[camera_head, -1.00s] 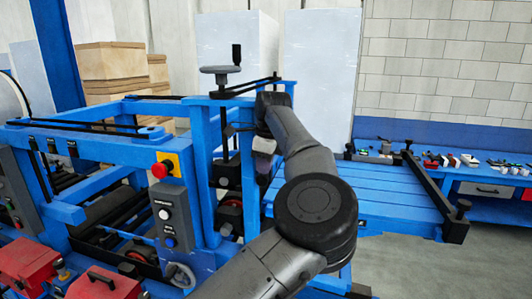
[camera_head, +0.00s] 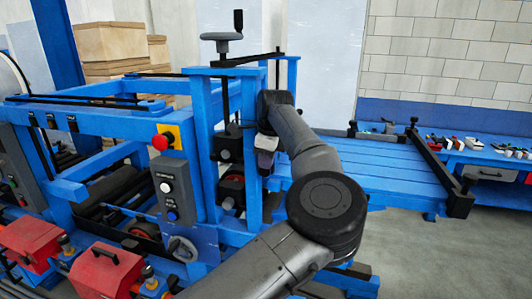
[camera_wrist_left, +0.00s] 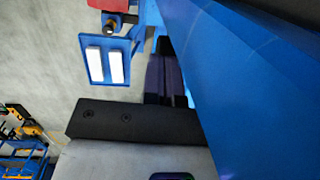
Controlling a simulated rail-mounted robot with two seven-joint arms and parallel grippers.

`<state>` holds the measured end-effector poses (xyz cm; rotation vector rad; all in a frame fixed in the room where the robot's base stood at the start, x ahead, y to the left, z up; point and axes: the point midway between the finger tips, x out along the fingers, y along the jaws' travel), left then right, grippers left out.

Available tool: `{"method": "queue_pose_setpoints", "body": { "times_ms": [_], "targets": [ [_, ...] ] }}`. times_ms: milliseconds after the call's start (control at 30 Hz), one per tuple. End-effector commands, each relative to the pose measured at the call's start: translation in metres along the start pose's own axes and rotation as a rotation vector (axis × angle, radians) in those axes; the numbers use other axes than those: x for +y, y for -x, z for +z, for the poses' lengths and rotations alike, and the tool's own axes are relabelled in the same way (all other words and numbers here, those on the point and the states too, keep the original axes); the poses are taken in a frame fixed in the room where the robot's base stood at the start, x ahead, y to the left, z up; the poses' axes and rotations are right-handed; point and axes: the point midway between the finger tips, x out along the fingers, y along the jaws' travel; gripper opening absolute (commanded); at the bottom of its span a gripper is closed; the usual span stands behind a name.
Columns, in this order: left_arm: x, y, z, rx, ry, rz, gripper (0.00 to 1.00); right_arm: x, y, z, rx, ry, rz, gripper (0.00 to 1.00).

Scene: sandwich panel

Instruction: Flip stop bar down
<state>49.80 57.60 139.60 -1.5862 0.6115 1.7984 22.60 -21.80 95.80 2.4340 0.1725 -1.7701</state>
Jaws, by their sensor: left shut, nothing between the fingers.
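A long black bar (camera_head: 437,160) with dark knobs at its ends lies across the far right part of the blue slatted table (camera_head: 385,172); I take it as the stop bar. It is not recognisable in the left wrist view. My left arm comes up from the bottom of the head view, and its gripper (camera_head: 264,163) hangs beside a blue post of the machine, well left of that bar. In the left wrist view the dark fingers (camera_wrist_left: 168,78) are together and empty, close to a large blue beam (camera_wrist_left: 220,80). My right gripper is not in view.
A blue machine frame (camera_head: 90,112) with rollers, a handwheel (camera_head: 222,37) and a grey button box (camera_head: 172,190) fills the left. Red boxes (camera_head: 105,273) stand in front. A blue bench (camera_head: 500,193) with small items is behind the table. Grey floor at right is clear.

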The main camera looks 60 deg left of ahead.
Motion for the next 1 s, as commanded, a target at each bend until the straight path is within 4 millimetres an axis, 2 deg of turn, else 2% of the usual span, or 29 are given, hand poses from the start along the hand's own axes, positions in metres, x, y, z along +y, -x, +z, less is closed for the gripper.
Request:
{"method": "queue_pose_setpoints", "body": {
  "times_ms": [33,100,533,667,833,867,1000],
  "targets": [
    [0.001,-0.017,-0.003,-0.001,0.0,0.0,0.0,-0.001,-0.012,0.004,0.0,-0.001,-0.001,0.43],
    [0.002,-0.023,-0.004,-0.001,0.0,-0.001,0.0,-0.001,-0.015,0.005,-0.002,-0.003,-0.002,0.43],
    [0.002,-0.021,-0.003,0.002,0.0,0.003,0.0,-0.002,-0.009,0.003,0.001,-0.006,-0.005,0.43],
    [0.001,-0.005,0.001,0.001,0.004,0.002,0.0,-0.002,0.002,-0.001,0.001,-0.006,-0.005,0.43],
    [0.0,0.029,0.009,-0.001,0.014,-0.003,0.0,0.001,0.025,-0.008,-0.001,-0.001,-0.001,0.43],
    [0.0,0.03,0.008,-0.001,0.014,-0.005,0.0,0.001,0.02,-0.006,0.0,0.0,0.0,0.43],
    [0.0,0.058,0.007,0.0,0.012,-0.006,0.0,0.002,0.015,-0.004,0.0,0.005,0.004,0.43]
  ]
}}
